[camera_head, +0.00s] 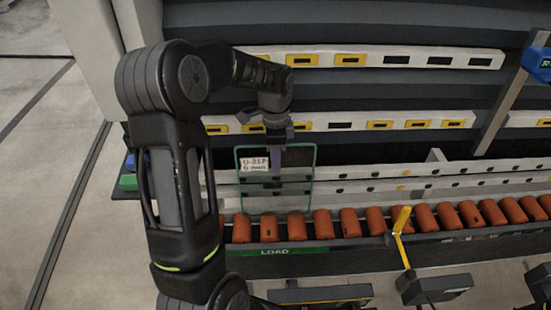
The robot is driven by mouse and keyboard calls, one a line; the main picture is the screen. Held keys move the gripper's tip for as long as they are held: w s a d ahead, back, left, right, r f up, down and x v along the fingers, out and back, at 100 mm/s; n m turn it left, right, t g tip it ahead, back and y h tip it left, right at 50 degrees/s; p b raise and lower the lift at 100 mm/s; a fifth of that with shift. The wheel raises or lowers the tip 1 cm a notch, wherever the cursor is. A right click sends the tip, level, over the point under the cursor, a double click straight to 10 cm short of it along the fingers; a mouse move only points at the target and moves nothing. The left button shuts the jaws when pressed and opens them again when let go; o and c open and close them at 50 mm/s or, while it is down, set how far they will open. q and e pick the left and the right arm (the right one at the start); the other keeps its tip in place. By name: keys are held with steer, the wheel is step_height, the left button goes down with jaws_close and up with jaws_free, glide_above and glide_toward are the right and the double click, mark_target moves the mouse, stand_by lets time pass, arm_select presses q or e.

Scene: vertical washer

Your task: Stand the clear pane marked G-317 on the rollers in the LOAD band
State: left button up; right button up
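The clear pane (299,187) has a green-tinted edge and a white label whose legible part ends in 317, with a 6 mm line below it. It stands nearly upright above the left end of the orange rollers (268,228), behind the green LOAD band (275,252). Its lower edge is at the rollers' back side; I cannot tell whether it touches them. My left gripper (275,158) comes down from above and appears shut on the pane's top edge; the far finger is hidden. My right gripper is not in view.
A slotted white rail (385,187) runs behind the rollers. A yellow lever (402,237) rises in front of them, right of the band. Blue and green blocks (130,172) sit at the left end. A grey post (510,95) stands at the right.

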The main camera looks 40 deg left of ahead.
arm_select(q)
steer(key=shift+o, duration=1)
steer(key=shift+f, duration=0.15)
steer(key=r, duration=0.8)
steer(key=shift+w+a+b, duration=0.25)
steer(key=shift+w+b, duration=0.05)
steer(key=shift+b, duration=0.1)
steer(key=shift+r, duration=0.1)
step_height(320, 180, up, 10)
steer(key=p, duration=0.8)
steer(key=shift+w+a+p, duration=0.35)
steer(key=shift+w+p, duration=0.05)
steer(key=shift+f, duration=0.2)
